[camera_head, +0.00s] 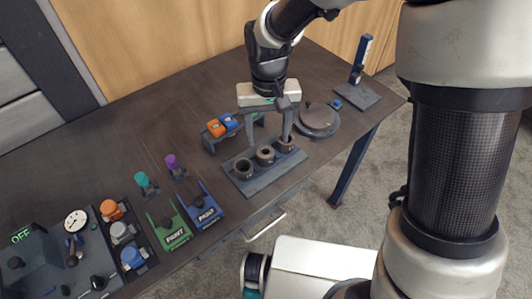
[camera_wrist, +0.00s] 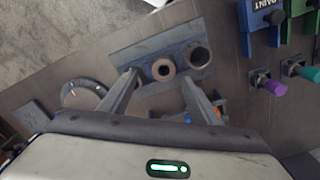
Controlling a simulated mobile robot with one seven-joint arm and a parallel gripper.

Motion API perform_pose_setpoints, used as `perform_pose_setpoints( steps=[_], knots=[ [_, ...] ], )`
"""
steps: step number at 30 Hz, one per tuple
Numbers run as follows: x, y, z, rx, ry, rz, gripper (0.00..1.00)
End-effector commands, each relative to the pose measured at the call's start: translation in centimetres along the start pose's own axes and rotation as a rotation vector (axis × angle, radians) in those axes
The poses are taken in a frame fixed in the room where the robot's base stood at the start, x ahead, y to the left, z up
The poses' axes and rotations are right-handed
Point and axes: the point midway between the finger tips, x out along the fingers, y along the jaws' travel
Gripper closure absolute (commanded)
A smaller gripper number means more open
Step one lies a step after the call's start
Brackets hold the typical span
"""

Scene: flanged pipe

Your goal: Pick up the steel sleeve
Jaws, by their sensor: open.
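A grey rack (camera_head: 253,183) holds three upright ring-shaped sleeves in a row. The near-left sleeve (camera_head: 244,168) is dark with a wide bore; it also shows in the wrist view (camera_wrist: 200,56). The middle sleeve (camera_head: 265,155) has a thicker tan-grey wall and a smaller bore; it also shows in the wrist view (camera_wrist: 163,69). The far-right sleeve (camera_head: 286,145) is partly hidden by a finger. I cannot tell by look which one is the steel sleeve. My gripper (camera_head: 268,141) is open and empty, pointing down over the rack, its fingers around the middle sleeve's line of sight; contact is not visible.
A small holder with orange (camera_head: 215,128) and blue (camera_head: 229,121) blocks stands behind the rack. A round grey disc (camera_head: 319,119) lies to its right, near a blue upright stand (camera_head: 361,60). Green (camera_head: 170,230) and blue (camera_head: 201,208) paint-labelled holders stand left. The table's front edge is close.

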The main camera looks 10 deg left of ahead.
Motion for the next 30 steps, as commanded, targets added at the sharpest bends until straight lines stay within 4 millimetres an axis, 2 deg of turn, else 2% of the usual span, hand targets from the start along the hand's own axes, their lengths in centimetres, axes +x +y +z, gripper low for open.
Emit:
perform_pose_setpoints(
  steps=[3,8,18,27,30],
  knots=[
    [1.6,0.0,0.0,0.0,-0.002,0.0,0.43],
    [2.4,-0.1,0.0,0.0,-0.001,0.0,0.43],
    [6.9,-0.8,-0.1,0.0,-0.002,0.001,0.43],
    [7.3,-0.8,-0.2,0.001,0.001,0.0,0.43],
    [7.3,-0.8,-0.2,0.001,0.001,0.0,0.6]
  ],
)
